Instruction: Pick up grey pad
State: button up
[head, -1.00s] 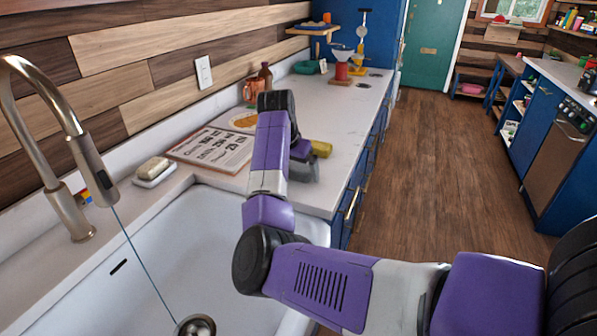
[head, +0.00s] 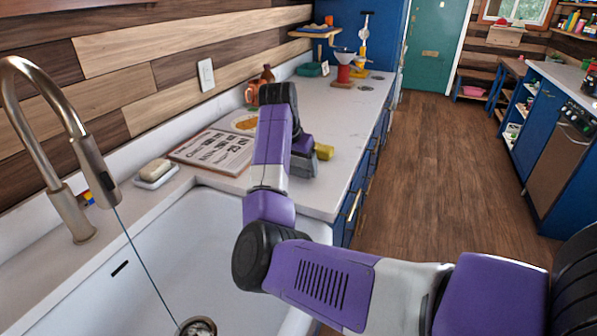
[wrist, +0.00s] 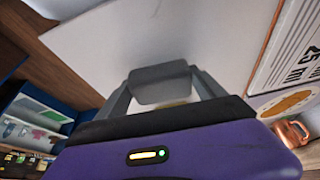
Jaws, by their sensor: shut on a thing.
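My gripper (wrist: 163,90) is over the pale counter in the wrist view, its two dark grey fingers closed on the sides of a grey pad. The grey pad (wrist: 160,86) is a small rounded block spanning the gap between the fingertips. In the head view my gripper (head: 301,166) is low at the counter, beyond the sink. There the pad cannot be clearly told apart from the grey fingers. I cannot tell whether the pad touches the counter.
A yellow object (head: 324,151) lies close beside my gripper. A printed board (head: 215,150) lies to its left, with a soap dish (head: 157,177) nearer the sink (head: 150,270). A copper mug (wrist: 290,133) is near the board. The counter's right side is mostly clear.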

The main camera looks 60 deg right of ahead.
aim_at(298, 164)
notch_tip(298, 164, up, 18)
dwell(0.3)
